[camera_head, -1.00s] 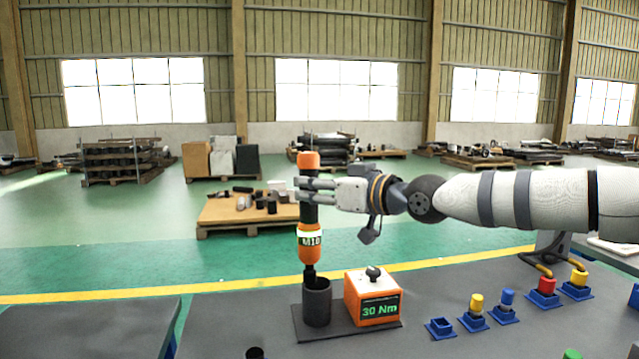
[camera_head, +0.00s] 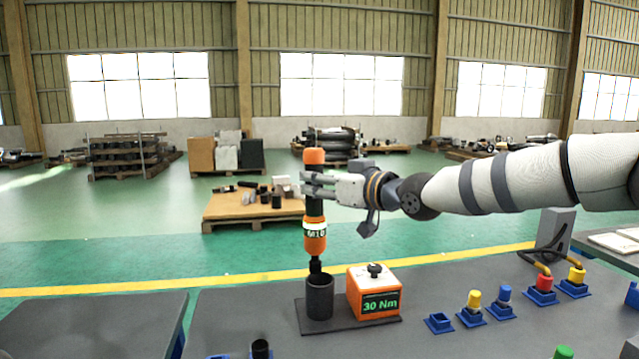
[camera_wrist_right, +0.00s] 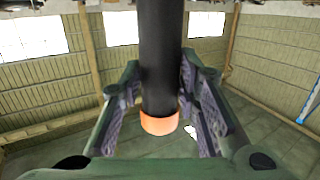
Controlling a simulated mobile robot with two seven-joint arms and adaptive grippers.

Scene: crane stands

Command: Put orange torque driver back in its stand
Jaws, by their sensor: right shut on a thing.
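The orange torque driver (camera_head: 315,242), with a black grip and a label that appears to read M10, hangs upright in the head view. My right gripper (camera_head: 316,190) is shut around its black grip, below the orange top cap. The stand has a dark round cup (camera_head: 320,299) on a flat base plate, directly below the driver. The driver's black tip meets the cup's rim in the picture; I cannot tell whether it is inside. The right wrist view shows the black grip (camera_wrist_right: 160,60) between the fingers, with an orange end. My left gripper is not in view.
An orange box (camera_head: 374,293) reading 30 Nm, with a black knob, sits on the base plate right of the cup. Several blue holders with coloured plugs stand farther right on the grey table (camera_head: 250,310). A small dark cylinder (camera_head: 260,348) is at the front.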

